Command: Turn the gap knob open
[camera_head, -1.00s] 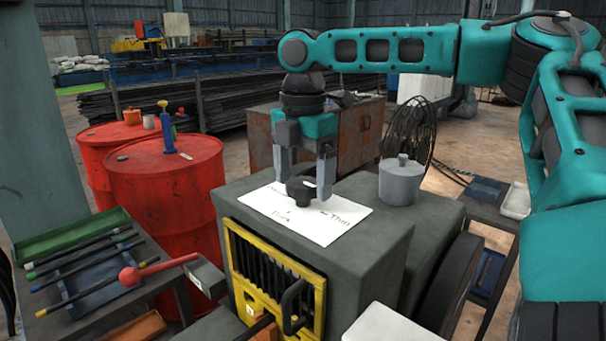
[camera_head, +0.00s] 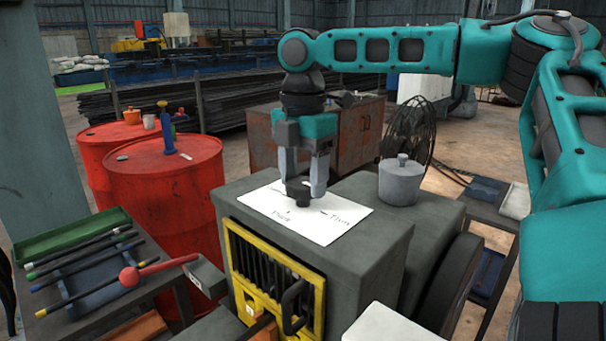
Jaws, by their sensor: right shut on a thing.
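The gap knob (camera_head: 303,202) is a small black knob on top of the grey machine housing (camera_head: 370,247). A white label sheet (camera_head: 338,216) lies around its base, with lettering and short marks, one word reading "Thin". My right gripper (camera_head: 303,190) points straight down over the knob, with its two grey fingers closed on either side of it. The fingers and the gripper body hide much of the knob. My left gripper is not in the view.
A yellow-framed grille (camera_head: 272,279) with a black handle is on the housing's front. A grey lidded pot (camera_head: 399,180) stands right of the knob. A red-balled lever (camera_head: 130,276) sticks out at the left, near red drums (camera_head: 165,190) and a rod table (camera_head: 80,280).

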